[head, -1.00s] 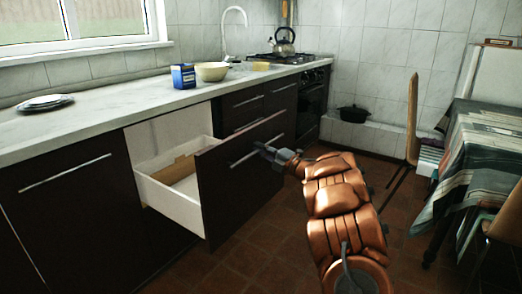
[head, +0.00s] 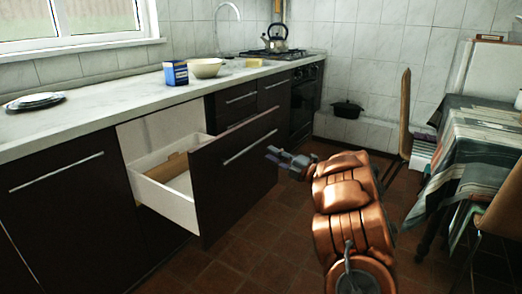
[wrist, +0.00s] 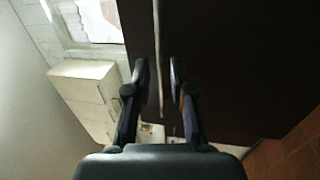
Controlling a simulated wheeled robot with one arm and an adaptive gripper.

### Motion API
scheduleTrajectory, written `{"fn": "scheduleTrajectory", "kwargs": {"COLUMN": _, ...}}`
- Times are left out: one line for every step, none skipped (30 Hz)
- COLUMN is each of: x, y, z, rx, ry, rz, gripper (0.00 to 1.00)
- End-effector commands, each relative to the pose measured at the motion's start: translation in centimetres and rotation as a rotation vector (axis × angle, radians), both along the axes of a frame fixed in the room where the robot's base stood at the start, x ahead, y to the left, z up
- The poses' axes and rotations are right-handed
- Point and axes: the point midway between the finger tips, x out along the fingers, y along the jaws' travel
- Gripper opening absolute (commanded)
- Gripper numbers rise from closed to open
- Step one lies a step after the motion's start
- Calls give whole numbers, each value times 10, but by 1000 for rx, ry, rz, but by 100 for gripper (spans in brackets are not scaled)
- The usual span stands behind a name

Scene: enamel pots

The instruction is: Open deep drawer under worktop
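The deep drawer under the worktop (head: 110,119) stands pulled well out, with its white side wall (head: 166,203) and part of its inside showing. Its dark front (head: 215,205) carries a long metal bar handle (head: 250,147). My gripper (head: 272,154) is in front of the handle's right end, open and empty, with a small gap to the handle. In the wrist view my gripper (wrist: 159,75) shows its two fingers apart. The handle (wrist: 157,35) appears as a thin bar beyond them, in line with the gap, against the dark drawer front (wrist: 220,60).
A kettle (head: 277,38) stands on the stove. A cloth-covered table (head: 475,140) and chairs are at right. The floor (head: 225,265) before the drawer is clear.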

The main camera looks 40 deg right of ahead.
Motion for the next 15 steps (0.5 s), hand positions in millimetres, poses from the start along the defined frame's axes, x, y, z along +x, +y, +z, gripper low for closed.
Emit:
{"fn": "scheduleTrajectory", "kwargs": {"x": -9, "y": -4, "z": -2, "rx": 1, "ry": 2, "rz": -4, "gripper": 23}}
{"fn": "scheduleTrajectory", "kwargs": {"x": -13, "y": -5, "z": -3, "rx": 2, "ry": 2, "rz": -4, "gripper": 23}}
{"fn": "scheduleTrajectory", "kwargs": {"x": -18, "y": -6, "z": -4, "rx": 2, "ry": 1, "rz": -3, "gripper": 23}}
{"fn": "scheduleTrajectory", "kwargs": {"x": -21, "y": -7, "z": -5, "rx": 3, "ry": 0, "rz": -3, "gripper": 23}}
{"fn": "scheduleTrajectory", "kwargs": {"x": -24, "y": -8, "z": -5, "rx": 3, "ry": 0, "rz": -2, "gripper": 23}}
{"fn": "scheduleTrajectory", "kwargs": {"x": -28, "y": -9, "z": -6, "rx": 3, "ry": 0, "rz": -2, "gripper": 23}}
{"fn": "scheduleTrajectory", "kwargs": {"x": -30, "y": -10, "z": -6, "rx": 2, "ry": 0, "rz": -1, "gripper": 23}}
{"fn": "scheduleTrajectory", "kwargs": {"x": -31, "y": -10, "z": -7, "rx": 2, "ry": 0, "rz": -1, "gripper": 23}}
{"fn": "scheduleTrajectory", "kwargs": {"x": -33, "y": -11, "z": -7, "rx": 2, "ry": 0, "rz": -1, "gripper": 23}}
{"fn": "scheduleTrajectory", "kwargs": {"x": -35, "y": -11, "z": -7, "rx": 2, "ry": 0, "rz": -1, "gripper": 23}}
{"fn": "scheduleTrajectory", "kwargs": {"x": -36, "y": -11, "z": -8, "rx": 2, "ry": 0, "rz": -1, "gripper": 23}}
{"fn": "scheduleTrajectory", "kwargs": {"x": -36, "y": -12, "z": -8, "rx": 2, "ry": 0, "rz": -1, "gripper": 23}}
{"fn": "scheduleTrajectory", "kwargs": {"x": -37, "y": -12, "z": -8, "rx": 2, "ry": 0, "rz": -1, "gripper": 23}}
{"fn": "scheduleTrajectory", "kwargs": {"x": -37, "y": -12, "z": -8, "rx": 2, "ry": 0, "rz": -1, "gripper": 23}}
{"fn": "scheduleTrajectory", "kwargs": {"x": -37, "y": -12, "z": -8, "rx": 2, "ry": 0, "rz": -1, "gripper": 23}}
